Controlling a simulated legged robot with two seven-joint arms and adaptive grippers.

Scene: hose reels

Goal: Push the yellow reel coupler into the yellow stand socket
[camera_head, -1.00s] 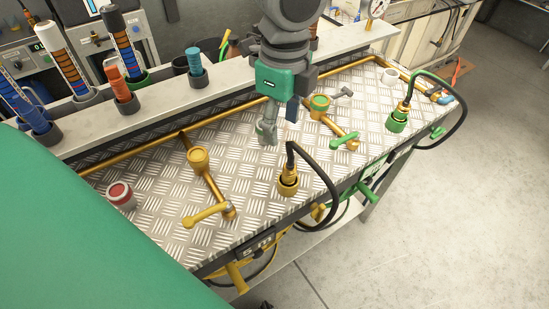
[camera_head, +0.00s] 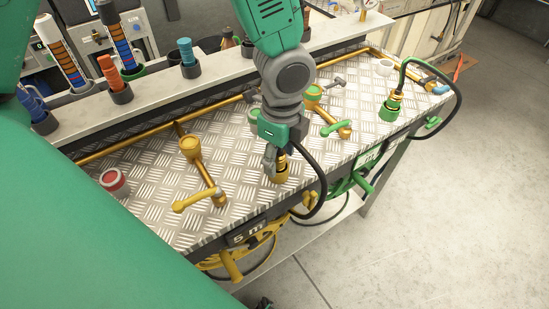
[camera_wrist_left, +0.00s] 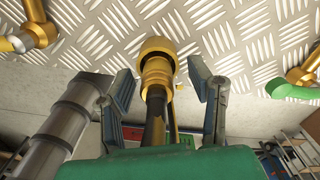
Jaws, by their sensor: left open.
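The yellow reel coupler (camera_head: 283,172) stands on the metal bench top with a black hose rising from it. My left gripper (camera_head: 275,163) points down at it and partly hides it in the head view. In the left wrist view the coupler (camera_wrist_left: 157,68) lies between the two open fingers of the left gripper (camera_wrist_left: 160,92), with a gap on each side. A yellow round fitting (camera_head: 190,147) on a brass pipe, which looks like the yellow stand socket, is to the left and apart from the coupler. My right gripper is not in view.
A yellow valve handle (camera_head: 198,199) and a red-topped cup (camera_head: 114,183) are on the left. A green handle (camera_head: 335,127) and a green coupler (camera_head: 391,107) with its hose are on the right. Several upright tubes line the back ledge.

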